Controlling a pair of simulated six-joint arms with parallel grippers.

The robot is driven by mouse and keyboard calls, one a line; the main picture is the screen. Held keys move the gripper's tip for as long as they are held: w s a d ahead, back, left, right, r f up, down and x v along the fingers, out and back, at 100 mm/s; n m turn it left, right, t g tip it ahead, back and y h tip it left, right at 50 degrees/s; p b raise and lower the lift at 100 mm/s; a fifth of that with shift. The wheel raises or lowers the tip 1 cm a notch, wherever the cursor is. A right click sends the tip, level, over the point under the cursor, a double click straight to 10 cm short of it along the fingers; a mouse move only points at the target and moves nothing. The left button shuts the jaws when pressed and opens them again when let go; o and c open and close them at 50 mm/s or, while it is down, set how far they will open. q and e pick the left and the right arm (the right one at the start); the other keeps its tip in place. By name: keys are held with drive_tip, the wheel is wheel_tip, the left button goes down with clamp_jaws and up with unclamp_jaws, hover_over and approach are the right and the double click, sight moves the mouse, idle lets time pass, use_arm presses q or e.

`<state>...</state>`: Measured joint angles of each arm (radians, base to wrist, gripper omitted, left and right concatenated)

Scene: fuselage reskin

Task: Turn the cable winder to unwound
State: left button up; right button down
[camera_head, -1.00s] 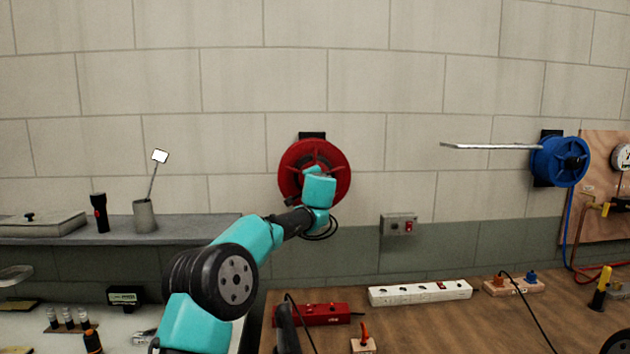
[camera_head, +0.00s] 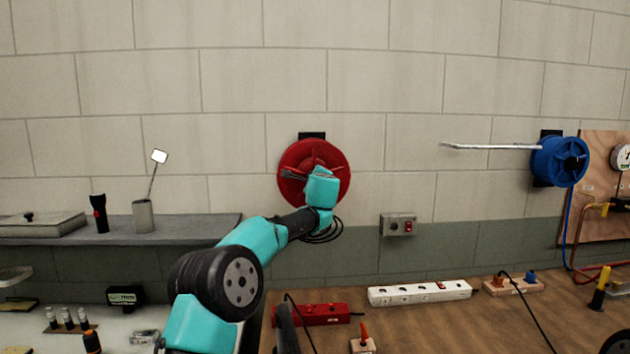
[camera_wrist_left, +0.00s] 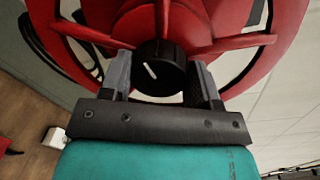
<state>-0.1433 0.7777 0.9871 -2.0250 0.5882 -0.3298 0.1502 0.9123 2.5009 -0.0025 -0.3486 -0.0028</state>
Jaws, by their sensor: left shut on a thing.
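The red cable winder (camera_head: 288,185) is a round spoked drum mounted on the wall, in the middle of the head view. In the left wrist view, its red spokes and rim (camera_wrist_left: 265,60) spread around a black centre knob (camera_wrist_left: 160,68) with a white line on it. My left gripper (camera_wrist_left: 162,78) has one finger on each side of this knob and is shut on it. In the head view, my left gripper (camera_head: 318,172) covers the lower right of the drum and hides the knob. My right gripper is not in view.
A blue reel (camera_head: 552,162) with a long metal bar is on the wall at right. A grey switch box (camera_head: 398,225) is right of the winder. Below, the wooden bench (camera_head: 450,325) holds a white power strip (camera_head: 420,292) and a red strip (camera_head: 325,314). Dark cable loops hang under the winder.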

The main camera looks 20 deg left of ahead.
use_arm(q)
drive_tip(key=shift+m, duration=0.5)
drive_tip(key=o, duration=0.9)
drive_tip(key=shift+s, duration=0.1)
drive_tip(key=v, duration=1.7)
drive_tip(key=shift+s+d, duration=0.1)
